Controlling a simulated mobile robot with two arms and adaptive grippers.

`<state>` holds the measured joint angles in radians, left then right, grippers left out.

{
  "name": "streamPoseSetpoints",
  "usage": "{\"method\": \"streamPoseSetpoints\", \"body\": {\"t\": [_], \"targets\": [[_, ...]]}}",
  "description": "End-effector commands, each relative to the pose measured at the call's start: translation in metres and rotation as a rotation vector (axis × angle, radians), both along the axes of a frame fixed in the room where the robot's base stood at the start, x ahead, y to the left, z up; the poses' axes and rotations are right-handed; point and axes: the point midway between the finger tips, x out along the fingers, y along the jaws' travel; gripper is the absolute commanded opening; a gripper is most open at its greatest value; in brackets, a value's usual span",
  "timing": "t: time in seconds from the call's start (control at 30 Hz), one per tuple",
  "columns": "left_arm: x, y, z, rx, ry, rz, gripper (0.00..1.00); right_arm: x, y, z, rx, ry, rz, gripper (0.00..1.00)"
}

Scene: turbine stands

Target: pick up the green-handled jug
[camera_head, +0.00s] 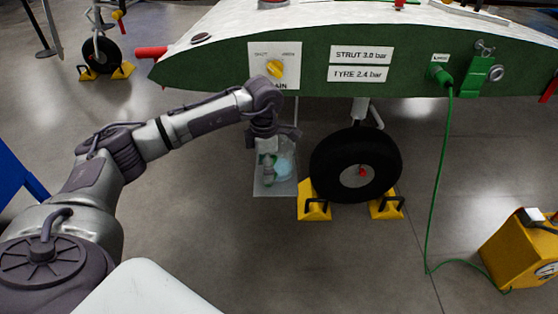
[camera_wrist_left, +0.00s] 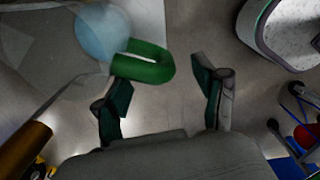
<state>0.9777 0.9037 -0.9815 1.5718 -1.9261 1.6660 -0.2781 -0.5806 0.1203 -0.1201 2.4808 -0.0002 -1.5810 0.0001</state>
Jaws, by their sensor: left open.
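The jug (camera_head: 285,166) is clear with pale bluish contents and stands low under the green-edged wing, left of the wheel. Its green handle (camera_head: 268,162) points left in the head view. In the left wrist view the U-shaped green handle (camera_wrist_left: 150,68) reaches from the clear jug body toward the space between my fingers, nearer the left finger. My left gripper (camera_wrist_left: 165,92) is open and empty, with the fingers apart on either side of the handle's end. In the head view its fingers are largely hidden by my wrist. I cannot tell whether a finger touches the handle.
A pale mat or tray (camera_head: 262,187) lies under the jug. A black wheel (camera_head: 356,165) with a yellow chock (camera_head: 314,203) stands close right. The wing with the yellow drain knob (camera_head: 275,68) overhangs. A green cable (camera_head: 434,200) runs to a yellow box (camera_head: 520,250).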

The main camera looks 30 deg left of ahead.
Motion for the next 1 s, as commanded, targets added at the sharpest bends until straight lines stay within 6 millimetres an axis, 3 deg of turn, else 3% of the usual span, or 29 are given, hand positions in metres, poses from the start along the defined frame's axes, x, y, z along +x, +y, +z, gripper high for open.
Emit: {"method": "streamPoseSetpoints", "body": {"t": [0.23, 0.33, 0.6, 1.0], "targets": [[0.0, 0.003, -0.035, 0.0, 0.004, 0.0, 0.71, 0.0, 0.0, -0.011, 0.0, 0.0, 0.0, 0.95], [0.0, 0.002, -0.047, -0.001, 0.004, 0.0, 0.71, 0.012, 0.003, -0.009, 0.011, -0.054, 0.005, 0.95], [0.0, 0.002, -0.05, 0.001, 0.001, 0.0, 0.69, 0.016, 0.005, -0.007, 0.014, -0.072, 0.005, 0.95], [0.0, 0.002, -0.05, 0.0, 0.001, 0.0, 0.03, 0.015, 0.004, -0.007, 0.014, -0.07, 0.005, 0.95]]}}
